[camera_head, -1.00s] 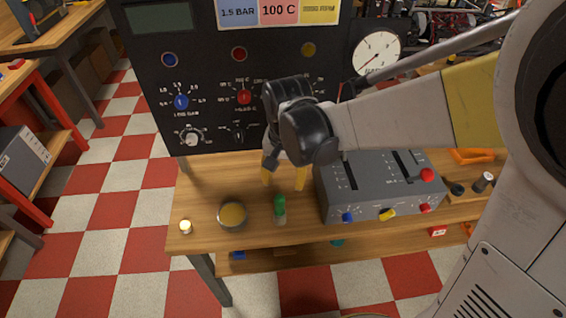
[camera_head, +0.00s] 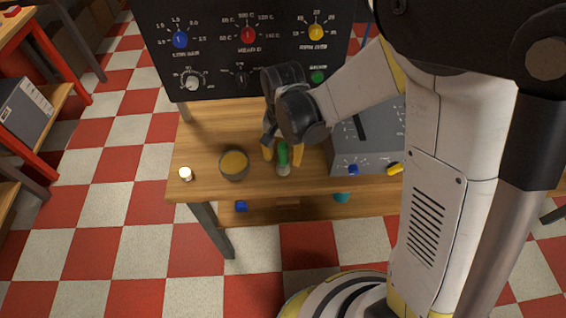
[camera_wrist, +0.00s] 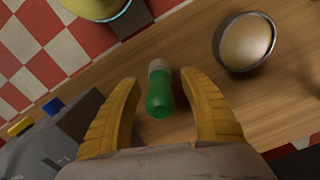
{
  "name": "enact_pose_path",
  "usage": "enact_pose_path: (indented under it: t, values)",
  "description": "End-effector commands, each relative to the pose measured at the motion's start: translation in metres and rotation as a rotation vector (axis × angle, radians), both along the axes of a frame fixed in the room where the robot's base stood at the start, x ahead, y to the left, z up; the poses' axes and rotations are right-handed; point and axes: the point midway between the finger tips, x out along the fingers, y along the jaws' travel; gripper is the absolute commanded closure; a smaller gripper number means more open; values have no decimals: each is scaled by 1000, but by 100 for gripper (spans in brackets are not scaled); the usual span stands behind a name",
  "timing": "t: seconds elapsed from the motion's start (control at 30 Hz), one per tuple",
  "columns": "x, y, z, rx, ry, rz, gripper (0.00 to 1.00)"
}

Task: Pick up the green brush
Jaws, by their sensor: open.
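The green brush (camera_head: 283,156) stands on the wooden bench top, with a green upper part and a pale lower end. In the wrist view the brush (camera_wrist: 159,92) lies between the two yellow fingers, with a gap on each side. My gripper (camera_head: 282,153) is open and points down over the brush, its fingertips close around the green part. In the wrist view my gripper (camera_wrist: 160,105) holds nothing. In the head view the fingers partly hide the brush.
A grey control box (camera_head: 345,150) stands close on the right. A black panel (camera_head: 240,50) rises behind. The bench's front edge is near.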

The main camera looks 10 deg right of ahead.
Motion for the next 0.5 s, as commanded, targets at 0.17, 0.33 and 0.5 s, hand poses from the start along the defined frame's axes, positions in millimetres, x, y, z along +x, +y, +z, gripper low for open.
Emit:
enact_pose_path:
  t: [0.17, 0.33, 0.5]
  values:
    - [0, 0, -6, 0, 0, 0, 48]
    - [0, 0, -6, 0, 0, 0, 74]
    - [0, 0, -5, 0, 0, 0, 100]
